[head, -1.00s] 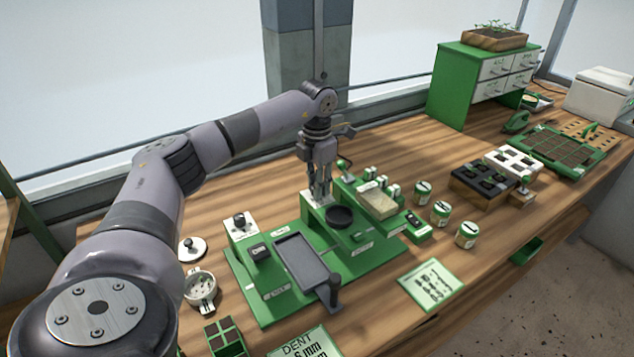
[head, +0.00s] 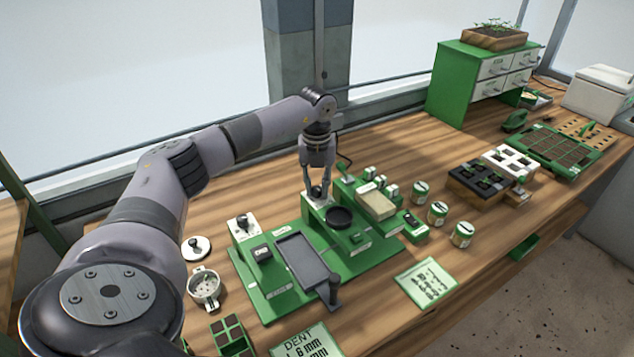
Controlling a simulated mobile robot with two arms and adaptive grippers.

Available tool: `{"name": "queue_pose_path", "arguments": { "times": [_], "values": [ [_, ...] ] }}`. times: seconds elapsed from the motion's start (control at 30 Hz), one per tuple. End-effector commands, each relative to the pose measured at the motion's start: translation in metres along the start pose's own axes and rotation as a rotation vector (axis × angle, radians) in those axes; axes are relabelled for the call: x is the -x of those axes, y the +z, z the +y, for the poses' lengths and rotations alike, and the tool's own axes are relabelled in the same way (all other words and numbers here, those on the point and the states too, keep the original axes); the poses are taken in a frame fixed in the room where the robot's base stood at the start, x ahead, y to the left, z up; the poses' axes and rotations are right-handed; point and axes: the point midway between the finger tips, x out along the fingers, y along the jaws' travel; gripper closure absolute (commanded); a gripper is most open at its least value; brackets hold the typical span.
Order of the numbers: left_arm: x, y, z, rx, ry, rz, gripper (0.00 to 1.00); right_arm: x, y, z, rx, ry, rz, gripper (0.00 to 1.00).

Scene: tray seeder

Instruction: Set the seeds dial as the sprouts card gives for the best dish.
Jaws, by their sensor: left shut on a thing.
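My left gripper (head: 317,193) points down at the back of the green seeder (head: 268,309). Its fingers are shut on a dark knob (head: 318,192) on a small white box (head: 312,207); the fingers partly hide the knob and any scale. Another dark knob (head: 243,222) stands on a white box at the seeder's left back. The labels are too small to tell which is the seeds dial. A green-edged card (head: 427,283) lies right of the seeder, its writing unreadable. I cannot tell whether it is the sprouts card. My right gripper is out of view.
A round dish (head: 204,289) and a lid (head: 196,248) are left of the seeder. Several jars (head: 438,213) and a dark sprout tray (head: 466,190) stand to the right. Bare wood lies behind the jars.

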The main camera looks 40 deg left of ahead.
Motion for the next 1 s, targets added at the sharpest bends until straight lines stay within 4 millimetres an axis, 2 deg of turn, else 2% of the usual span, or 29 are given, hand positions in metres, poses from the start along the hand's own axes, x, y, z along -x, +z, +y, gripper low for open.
{"name": "queue_pose_path", "arguments": {
  "times": [0.6,1.0],
  "values": [
    [0.004,0.002,0.001,0.585,-0.005,-0.005,1.00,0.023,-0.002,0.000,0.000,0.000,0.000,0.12],
    [0.004,0.002,0.002,0.874,-0.008,-0.006,1.00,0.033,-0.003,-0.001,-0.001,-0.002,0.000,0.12]
  ]
}}
